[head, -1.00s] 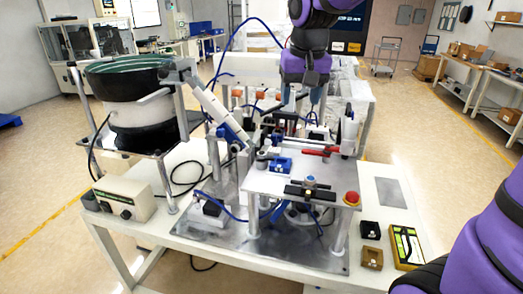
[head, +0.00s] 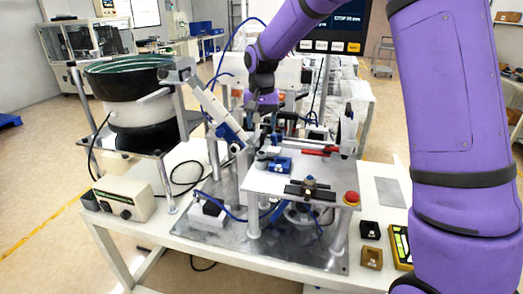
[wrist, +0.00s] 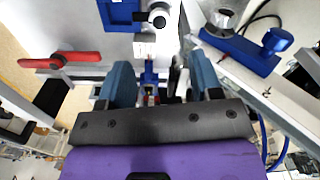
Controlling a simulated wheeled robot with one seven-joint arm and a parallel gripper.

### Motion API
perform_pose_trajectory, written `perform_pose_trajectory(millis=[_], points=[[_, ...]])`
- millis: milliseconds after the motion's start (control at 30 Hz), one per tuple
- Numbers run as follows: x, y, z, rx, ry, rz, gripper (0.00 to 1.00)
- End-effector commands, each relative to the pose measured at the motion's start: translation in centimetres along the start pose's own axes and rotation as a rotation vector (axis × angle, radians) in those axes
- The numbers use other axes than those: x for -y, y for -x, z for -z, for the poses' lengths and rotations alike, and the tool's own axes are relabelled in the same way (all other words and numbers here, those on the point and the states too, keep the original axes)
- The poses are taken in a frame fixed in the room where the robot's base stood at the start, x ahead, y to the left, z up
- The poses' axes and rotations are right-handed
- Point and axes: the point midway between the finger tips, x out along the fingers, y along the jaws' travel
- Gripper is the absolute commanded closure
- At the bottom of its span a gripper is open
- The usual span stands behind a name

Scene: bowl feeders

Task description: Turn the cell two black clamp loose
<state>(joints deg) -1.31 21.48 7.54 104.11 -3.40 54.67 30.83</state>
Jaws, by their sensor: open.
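My gripper (wrist: 162,70) is open, and its two blue-grey fingers point at the fixture. In the head view it is above the back left of the raised plate (head: 268,182), near the end of the slanted white feeder track (head: 222,110). A slim dark upright part (wrist: 176,74), perhaps the black clamp's handle, shows between the fingers in the wrist view, nearer the right finger. I cannot tell whether it is touched. A clamp with a red handle (wrist: 62,60) lies left in the wrist view; the handle also shows in the head view (head: 318,152).
A blue block (head: 280,164) sits on the plate. A black bar (head: 309,193) and a red button (head: 351,198) are at its front. The bowl feeder (head: 130,85) stands left. Two small bins (head: 371,258) stand front right. A blue-and-grey fitting (wrist: 248,50) is right of the fingers.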

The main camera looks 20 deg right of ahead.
Motion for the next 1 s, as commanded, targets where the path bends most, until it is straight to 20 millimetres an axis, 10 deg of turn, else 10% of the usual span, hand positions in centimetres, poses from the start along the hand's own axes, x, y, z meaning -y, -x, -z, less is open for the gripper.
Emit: perform_pose_trajectory(millis=[500, 1000], points=[[0.0, -8.3, -0.1, 0.002, 0.001, 0.0, 0.41], [0.0, -9.7, -0.1, -0.001, 0.001, 0.001, 0.41]])
